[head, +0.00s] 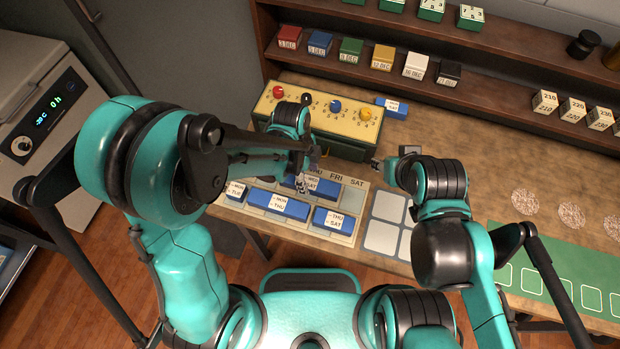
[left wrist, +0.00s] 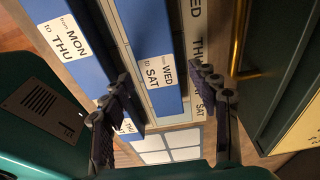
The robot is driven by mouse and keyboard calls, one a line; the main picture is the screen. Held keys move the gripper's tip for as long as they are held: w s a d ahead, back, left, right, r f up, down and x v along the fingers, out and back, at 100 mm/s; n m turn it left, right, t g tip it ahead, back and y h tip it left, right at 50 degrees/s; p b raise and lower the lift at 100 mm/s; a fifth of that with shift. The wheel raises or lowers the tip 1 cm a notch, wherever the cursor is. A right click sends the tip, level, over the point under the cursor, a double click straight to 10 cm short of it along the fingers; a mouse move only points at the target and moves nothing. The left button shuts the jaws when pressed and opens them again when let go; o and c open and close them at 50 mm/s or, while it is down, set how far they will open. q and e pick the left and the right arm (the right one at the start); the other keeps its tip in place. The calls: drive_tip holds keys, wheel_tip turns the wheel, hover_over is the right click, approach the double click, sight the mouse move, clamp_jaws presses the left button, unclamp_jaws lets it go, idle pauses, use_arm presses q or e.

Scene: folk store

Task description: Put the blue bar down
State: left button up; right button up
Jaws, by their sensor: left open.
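Several blue bars with white day labels lie on a grey weekday board (head: 352,200). The "WED to SAT" bar (head: 327,189) lies in the board's upper row, partly hidden by my left gripper (head: 308,168). In the left wrist view this bar (left wrist: 149,40) lies flat, its label end between the spread fingers of my left gripper (left wrist: 165,103). The "MON to THU" bar (head: 278,203) lies below it, and the "THU to SAT" bar (head: 333,220) is at lower right. The "MON to TUE" bar (head: 237,190) is at left. My right gripper (head: 377,164) is right of the board; its jaws are unclear.
A yellow-topped green box (head: 345,128) with coloured knobs stands just behind the board. Another blue bar (head: 392,107) lies beyond it. Grey square pads (head: 381,238) lie right of the board. A shelf (head: 500,87) holds coloured date blocks.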

use_arm(q)
wheel_tip(320, 180, up, 9)
drive_tip(key=a+p, duration=0.1)
drive_tip(key=p, duration=0.1)
drive_tip(key=shift+w+a, duration=0.2)
drive_tip(key=s+a+r+n+t+y, duration=0.1)
drive_tip(key=s+a+r+n+t, duration=0.2)
drive_tip(key=a+n, duration=0.5)
drive_tip(key=s+a+r+n+t, duration=0.2)
drive_tip(key=a+r+n+t, duration=0.2)
drive_tip(key=n, duration=0.9)
drive_tip(key=a+r, duration=0.3)
drive_tip(key=a, duration=0.1)
drive_tip(key=shift+s+r+n+t+y, duration=0.25)
drive_tip(key=shift+s+n+t+y, duration=0.05)
drive_tip(key=shift+s+t+y, duration=0.1)
wheel_tip(320, 180, down, 8)
drive_tip(key=b, duration=0.7)
drive_tip(key=shift+b, duration=0.4)
